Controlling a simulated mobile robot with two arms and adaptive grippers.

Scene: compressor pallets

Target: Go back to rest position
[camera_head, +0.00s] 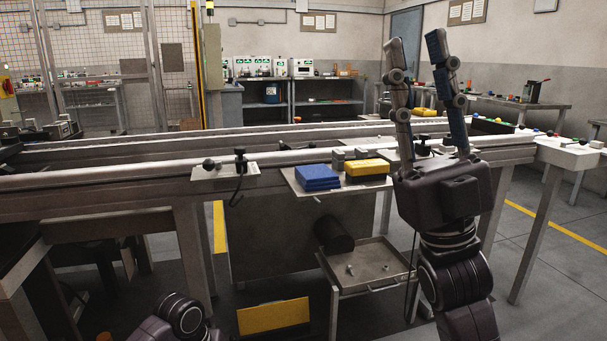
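My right gripper (414,42) is raised at the right of the head view, with its two fingers pointing up and apart. It is open, and nothing shows between the fingers. It stands in front of the long rail line (120,180), apart from the objects on it as far as I can see. Only a dark rounded link of my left arm shows at the bottom left; my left gripper is out of view.
A blue box (317,177) and a yellow box (366,170) sit on a small shelf by the rails. Below, an open drawer (368,266) holds small metal parts. A yellow bin (273,317) stands low at the front. Shelves and benches line the back.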

